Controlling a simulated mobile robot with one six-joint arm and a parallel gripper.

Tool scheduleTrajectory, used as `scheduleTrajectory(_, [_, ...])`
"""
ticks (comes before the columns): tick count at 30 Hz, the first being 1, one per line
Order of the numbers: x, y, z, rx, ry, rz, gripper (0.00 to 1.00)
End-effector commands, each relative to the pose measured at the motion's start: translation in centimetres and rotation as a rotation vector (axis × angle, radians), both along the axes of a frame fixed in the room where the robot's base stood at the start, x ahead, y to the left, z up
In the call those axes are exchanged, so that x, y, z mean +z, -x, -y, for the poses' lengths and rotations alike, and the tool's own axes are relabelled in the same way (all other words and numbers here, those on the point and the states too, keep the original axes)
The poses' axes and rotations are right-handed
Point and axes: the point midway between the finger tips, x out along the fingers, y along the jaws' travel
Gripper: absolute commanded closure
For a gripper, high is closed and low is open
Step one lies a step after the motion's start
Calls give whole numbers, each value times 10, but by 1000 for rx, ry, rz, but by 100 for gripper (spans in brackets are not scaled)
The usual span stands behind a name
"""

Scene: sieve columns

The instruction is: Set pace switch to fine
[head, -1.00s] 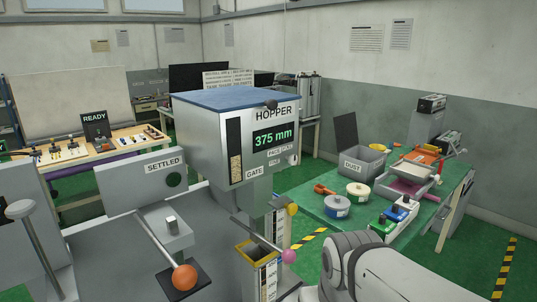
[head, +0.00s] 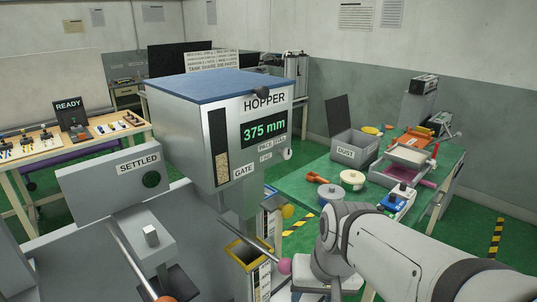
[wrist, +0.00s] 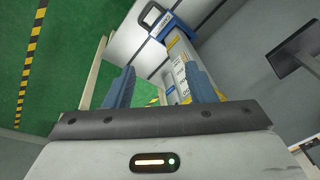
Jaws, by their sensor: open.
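The hopper (head: 220,135) is a grey box with a blue top and a display reading 375 mm. Below the display is the PACE label (head: 265,146), with small FULL and FINE lettering too small to read fully. A small pale knob (head: 287,154) sits at the right end of this lettering, probably the pace switch; I cannot tell its setting. My gripper (head: 318,288) is below and right of the knob, apart from it, near the pink ball of a rod. In the wrist view my gripper (wrist: 160,72) shows two blue fingers spread apart with nothing held between them.
A pink ball (head: 285,266) ends a rod beneath the hopper, close to my gripper. A yellow-rimmed column (head: 248,254) stands below. The SETTLED panel (head: 112,180) is at left. A green bench (head: 300,172) with a DUST bin (head: 354,150) is at right.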

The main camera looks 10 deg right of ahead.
Motion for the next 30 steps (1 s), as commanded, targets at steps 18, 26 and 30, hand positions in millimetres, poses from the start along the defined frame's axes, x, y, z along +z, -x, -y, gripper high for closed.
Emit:
scheduleTrajectory(18, [97,-146,-23,-1272,-1370,-465,50])
scheduleTrajectory(26, [140,-200,43,-1503,-1847,-561,50])
scheduleTrajectory(30, [149,-211,59,-1534,-1949,-575,50])
